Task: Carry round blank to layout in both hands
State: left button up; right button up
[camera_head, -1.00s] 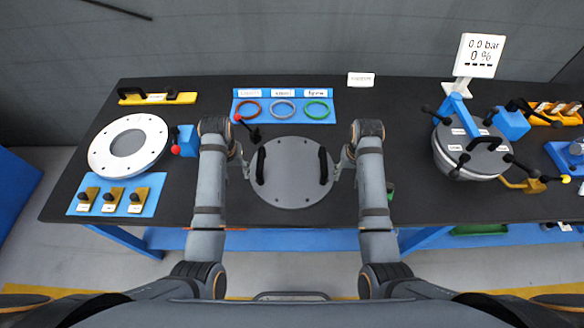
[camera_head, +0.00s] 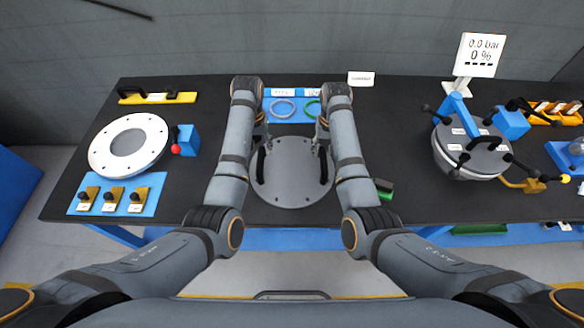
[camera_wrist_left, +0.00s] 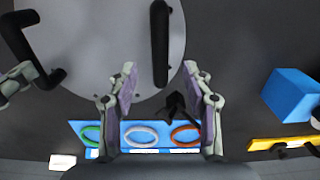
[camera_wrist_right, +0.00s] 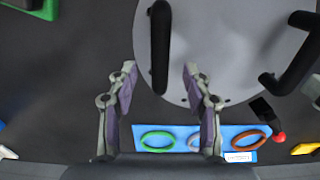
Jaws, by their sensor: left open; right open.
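The round blank (camera_head: 291,185) is a flat grey disc with two black bar handles, lying on the dark table between my arms. My left gripper (camera_head: 263,142) is open at the far end of its left handle (camera_head: 261,165). In the left wrist view this handle (camera_wrist_left: 160,45) lies ahead, in line with the gap between the fingers (camera_wrist_left: 163,85). My right gripper (camera_head: 322,142) is open at the far end of the right handle (camera_head: 323,165). In the right wrist view that handle (camera_wrist_right: 160,45) is likewise in line with the finger gap (camera_wrist_right: 160,85). Neither gripper holds anything.
Behind the blank is a blue mat (camera_head: 297,117) with coloured rings, partly hidden by my arms. A red-tipped black lever (camera_wrist_right: 280,136) stands near the blank. A white ring-shaped flange (camera_head: 157,135) lies left; a clamped vessel (camera_head: 470,165) stands right.

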aim_at(260, 157)
pick_arm(q)
notch_tip(260, 157, down, 6)
jog(key=shift+f, duration=0.15)
pick_arm(e)
notch_tip(260, 157, down, 6)
jog(key=shift+f, duration=0.15)
pick_arm(q)
grip_shut()
pick_arm(e)
grip_shut()
